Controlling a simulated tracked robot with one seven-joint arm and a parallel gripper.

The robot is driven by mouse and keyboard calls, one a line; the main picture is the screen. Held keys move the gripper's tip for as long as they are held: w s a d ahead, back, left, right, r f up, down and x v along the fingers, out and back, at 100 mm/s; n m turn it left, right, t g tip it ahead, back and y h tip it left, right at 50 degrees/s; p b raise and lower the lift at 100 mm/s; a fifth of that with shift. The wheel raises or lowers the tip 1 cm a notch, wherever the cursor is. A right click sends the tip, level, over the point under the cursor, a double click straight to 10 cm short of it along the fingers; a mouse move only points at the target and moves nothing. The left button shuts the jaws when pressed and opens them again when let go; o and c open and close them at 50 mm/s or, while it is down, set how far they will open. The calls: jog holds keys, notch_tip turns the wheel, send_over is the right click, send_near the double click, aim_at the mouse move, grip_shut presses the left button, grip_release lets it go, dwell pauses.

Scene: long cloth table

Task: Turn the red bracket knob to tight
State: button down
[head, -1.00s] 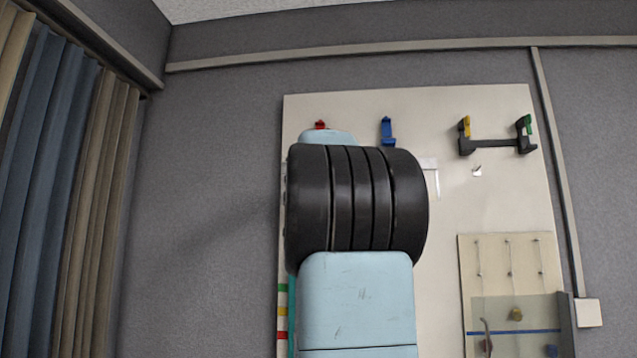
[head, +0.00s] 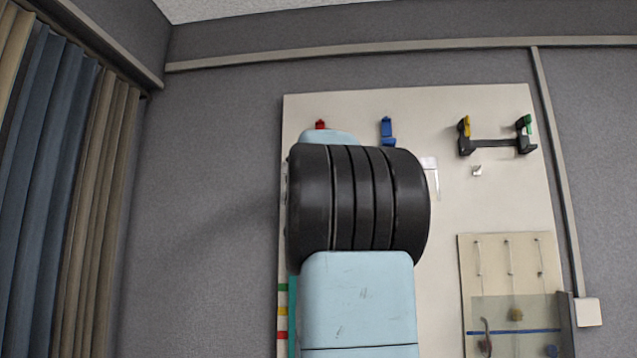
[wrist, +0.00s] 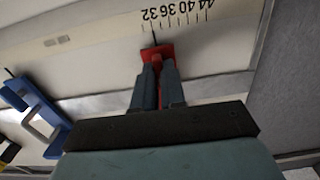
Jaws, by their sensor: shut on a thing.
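The red bracket knob (head: 320,124) shows at the top left of the pale board in the head view, just above my arm, which hides what is below it. In the wrist view, the red bracket (wrist: 165,50) sits under a printed scale, and a thin dark pointer line rises from it near the 32 mark. My gripper (wrist: 158,68) is shut on the red part, with a finger on each side and red showing between them. The head view does not show my fingers. How tight the knob is cannot be told.
A blue bracket (head: 387,131) is on the board right of the red one and also shows in the wrist view (wrist: 38,112). A dark bar (head: 493,142) with yellow and green ends is further right. A smaller panel (head: 508,262) is at lower right.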

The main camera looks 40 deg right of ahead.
jog(key=shift+d+f, duration=0.1)
jog(key=shift+f, duration=0.1)
jog(key=c, duration=1.5)
grip_release()
jog(key=shift+w, duration=0.1)
jog(key=shift+r, duration=0.1)
jog(key=v, duration=1.4)
